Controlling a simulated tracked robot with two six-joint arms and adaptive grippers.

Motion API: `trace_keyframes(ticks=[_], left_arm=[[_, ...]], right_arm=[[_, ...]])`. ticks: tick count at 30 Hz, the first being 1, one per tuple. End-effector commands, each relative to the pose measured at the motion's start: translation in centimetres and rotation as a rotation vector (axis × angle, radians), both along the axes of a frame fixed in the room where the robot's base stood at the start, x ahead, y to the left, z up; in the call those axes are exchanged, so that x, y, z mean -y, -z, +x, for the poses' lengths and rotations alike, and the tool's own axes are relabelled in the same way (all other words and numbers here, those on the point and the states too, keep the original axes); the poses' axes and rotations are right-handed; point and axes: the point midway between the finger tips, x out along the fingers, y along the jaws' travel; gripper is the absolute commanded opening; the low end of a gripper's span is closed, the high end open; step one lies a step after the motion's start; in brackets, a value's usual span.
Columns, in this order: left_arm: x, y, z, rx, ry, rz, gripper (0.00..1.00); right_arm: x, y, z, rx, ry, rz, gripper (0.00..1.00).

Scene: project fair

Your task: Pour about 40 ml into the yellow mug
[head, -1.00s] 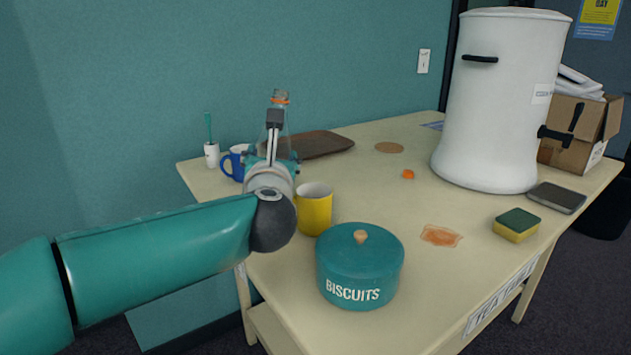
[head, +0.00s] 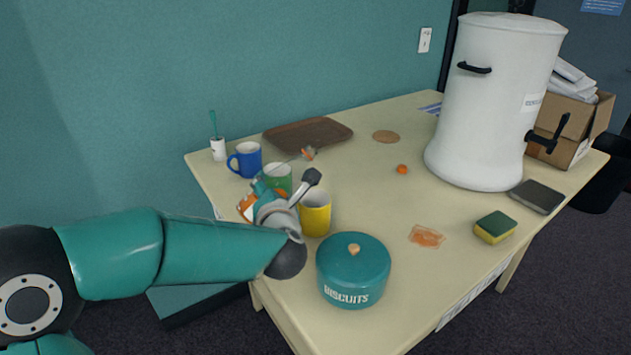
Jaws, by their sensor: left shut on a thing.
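The yellow mug (head: 316,216) stands upright on the table, just right of my left gripper (head: 275,196). My right gripper is out of view.
A green mug (head: 279,175) and a blue mug (head: 247,160) stand behind the gripper. A teal biscuit tin (head: 352,278) stands in front of the yellow mug. The table's middle is mostly clear.

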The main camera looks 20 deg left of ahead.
Motion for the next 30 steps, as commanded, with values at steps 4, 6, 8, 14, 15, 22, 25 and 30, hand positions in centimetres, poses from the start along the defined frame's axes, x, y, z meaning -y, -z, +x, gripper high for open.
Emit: trace_keyframes(ticks=[4, 6, 8, 14, 15, 22, 25, 30], left_arm=[[-0.6, -0.4, -0.4, -0.065, -0.001, 0.078, 0.23], [-0.7, -0.2, -0.5, -0.093, 0.001, 0.114, 0.23], [-0.8, 0.0, -0.6, -0.118, 0.001, 0.145, 0.23], [-1.2, 1.8, -1.0, -0.199, 0.001, 0.246, 0.23], [-1.3, 2.2, -1.0, -0.217, 0.001, 0.266, 0.23], [-1.7, 1.8, -1.3, -0.294, -0.002, 0.375, 0.23], [-1.8, 1.6, -1.5, -0.324, 0.0, 0.41, 0.23], [-1.9, 1.6, -1.4, -0.359, 0.0, 0.452, 0.23]], right_arm=[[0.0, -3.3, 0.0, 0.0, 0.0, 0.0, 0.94], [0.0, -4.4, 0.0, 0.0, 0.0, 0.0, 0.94], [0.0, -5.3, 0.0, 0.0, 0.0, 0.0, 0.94], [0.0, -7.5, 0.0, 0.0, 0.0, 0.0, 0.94], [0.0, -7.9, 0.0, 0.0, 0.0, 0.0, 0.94], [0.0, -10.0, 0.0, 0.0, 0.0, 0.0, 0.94], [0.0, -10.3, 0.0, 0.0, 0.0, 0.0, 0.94], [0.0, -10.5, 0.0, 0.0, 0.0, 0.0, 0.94]])
